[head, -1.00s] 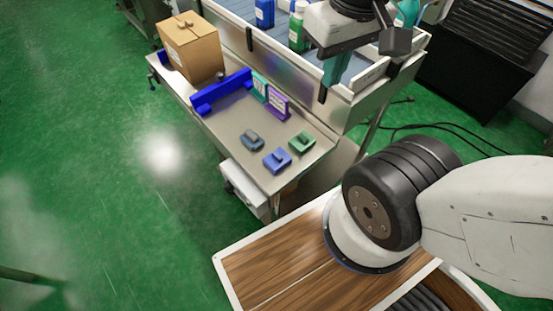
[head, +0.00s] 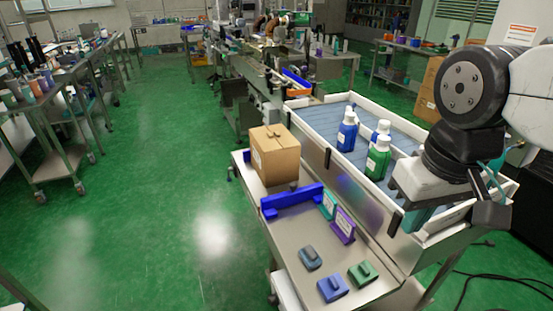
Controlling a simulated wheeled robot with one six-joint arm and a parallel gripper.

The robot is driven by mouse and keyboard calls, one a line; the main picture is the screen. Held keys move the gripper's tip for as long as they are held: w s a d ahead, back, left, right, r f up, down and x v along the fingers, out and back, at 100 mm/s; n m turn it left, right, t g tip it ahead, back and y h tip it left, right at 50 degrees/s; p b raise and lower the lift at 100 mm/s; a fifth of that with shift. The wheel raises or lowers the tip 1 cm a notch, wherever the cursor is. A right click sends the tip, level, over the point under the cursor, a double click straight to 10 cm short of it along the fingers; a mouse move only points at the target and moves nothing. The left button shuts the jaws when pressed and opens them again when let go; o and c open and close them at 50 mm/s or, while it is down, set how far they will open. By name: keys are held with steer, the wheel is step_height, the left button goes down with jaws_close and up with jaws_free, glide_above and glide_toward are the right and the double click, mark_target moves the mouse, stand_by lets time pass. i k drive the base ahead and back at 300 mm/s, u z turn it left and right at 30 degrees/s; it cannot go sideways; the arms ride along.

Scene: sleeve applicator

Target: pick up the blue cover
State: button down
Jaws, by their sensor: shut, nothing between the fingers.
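The blue cover (head: 332,289) is a small block with a raised top, lying on the steel side table (head: 305,227) near its front end. A green cover (head: 362,273) lies to its right and a grey-blue one (head: 310,258) behind it to the left. My gripper (head: 416,219) hangs at the right, over the near end of the conveyor, well apart from the covers. Its teal finger part points down. It is shut and holds nothing; the fingertips show only partly.
A long blue fixture (head: 292,200), teal sign (head: 328,205) and purple sign (head: 343,226) stand behind the covers. A cardboard box (head: 274,157) is at the table's far end. Several bottles, one green (head: 377,160), stand on the walled conveyor (head: 328,112).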

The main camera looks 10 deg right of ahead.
mark_target(332, 288)
steer(key=u, duration=0.8)
steer(key=k, duration=0.9)
steer(key=z, duration=0.95)
steer(key=i, duration=0.5)
